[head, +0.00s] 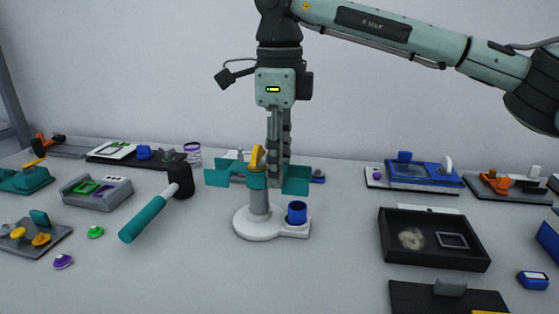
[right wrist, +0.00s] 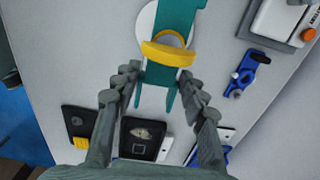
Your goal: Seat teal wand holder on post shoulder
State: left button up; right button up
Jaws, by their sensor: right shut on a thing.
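The teal wand holder (head: 295,180) is a flat piece with arms spreading to both sides. It is at the top of the grey post (head: 259,203), roughly level; I cannot tell whether it rests on the shoulder. A yellow curved part (head: 257,157) stands at its middle. In the right wrist view the holder (right wrist: 178,18) has two prongs pointing down the picture, and the yellow arc (right wrist: 168,53) crosses it. My right gripper (right wrist: 160,78) has a finger at each side of the holder and is shut on it. My left gripper is not in view.
The post stands on a round white base (head: 256,228) with a blue cup (head: 297,212) at its right. A teal-handled tool with a black head (head: 150,215) lies left. A black tray (head: 434,239) is at right. The table front is clear before the base.

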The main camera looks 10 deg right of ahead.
jog(key=shift+f, duration=0.1)
jog(key=o, duration=1.1)
